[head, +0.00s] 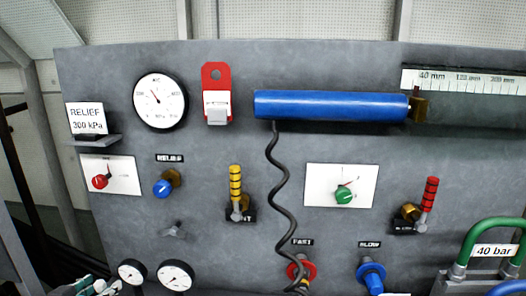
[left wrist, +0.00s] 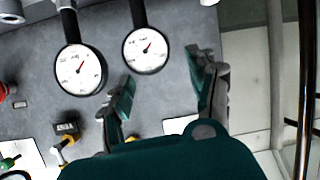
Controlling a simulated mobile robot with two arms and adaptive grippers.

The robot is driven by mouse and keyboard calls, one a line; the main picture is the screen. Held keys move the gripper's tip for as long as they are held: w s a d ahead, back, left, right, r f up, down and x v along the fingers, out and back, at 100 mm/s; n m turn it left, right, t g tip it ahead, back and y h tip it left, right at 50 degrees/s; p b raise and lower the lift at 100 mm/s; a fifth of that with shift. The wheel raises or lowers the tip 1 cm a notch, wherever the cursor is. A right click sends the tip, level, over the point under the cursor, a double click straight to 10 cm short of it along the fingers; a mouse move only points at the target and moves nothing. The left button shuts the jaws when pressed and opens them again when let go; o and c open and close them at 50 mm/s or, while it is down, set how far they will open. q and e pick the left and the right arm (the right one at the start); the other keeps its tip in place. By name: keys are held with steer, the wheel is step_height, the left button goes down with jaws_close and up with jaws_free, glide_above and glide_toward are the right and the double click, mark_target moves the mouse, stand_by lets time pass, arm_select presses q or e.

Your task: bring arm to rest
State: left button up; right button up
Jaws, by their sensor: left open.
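My left gripper (head: 96,286) shows only at the bottom left edge of the head view, below the panel's lower left part. In the left wrist view my left gripper (left wrist: 166,80) is open, with its two dark green fingers apart and nothing between them. The fingers point toward the grey panel (left wrist: 100,20) near two round gauges. My right gripper is in neither view.
The grey panel (head: 220,60) carries a large gauge (head: 160,101), a blue cylinder (head: 330,105), a yellow-handled valve (head: 236,185), a red-handled valve (head: 430,194) and knobs. A black coiled hose (head: 277,190) hangs across it. A green pipe (head: 485,235) stands at lower right.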

arm_select(q)
steer(key=s+d+f+g, duration=0.1)
steer(key=s+d+f, duration=0.2)
steer(key=f, duration=0.1)
steer(key=s+d+f+g, duration=0.2)
steer(key=s+d+f, duration=0.1)
steer(key=s+f, duration=0.1)
steer(key=s+d+f+m+g, duration=0.1)
steer(key=s+d+f, duration=0.1)
steer(key=s+f, duration=0.2)
steer(key=shift+s+d+f+g, duration=0.15)
steer(key=shift+d+f+g, duration=0.2)
steer(key=shift+f, duration=0.2)
steer(key=s+d+f+m+g, duration=0.1)
steer(key=s+d+f+g, duration=0.1)
steer(key=s+d, duration=0.35)
steer(key=s+d+f+g, duration=0.3)
steer(key=s, duration=0.6)
step_height(320, 180, down, 26)
steer(key=s+g, duration=0.2)
steer(key=s+a+f+m+b, duration=0.1)
steer(key=s+a+f, duration=0.1)
steer(key=s+f, duration=1.4)
steer(key=shift+s+a+f+g+b, duration=0.3)
steer(key=shift+s+f+g+b, duration=0.1)
steer(key=shift+f, duration=0.5)
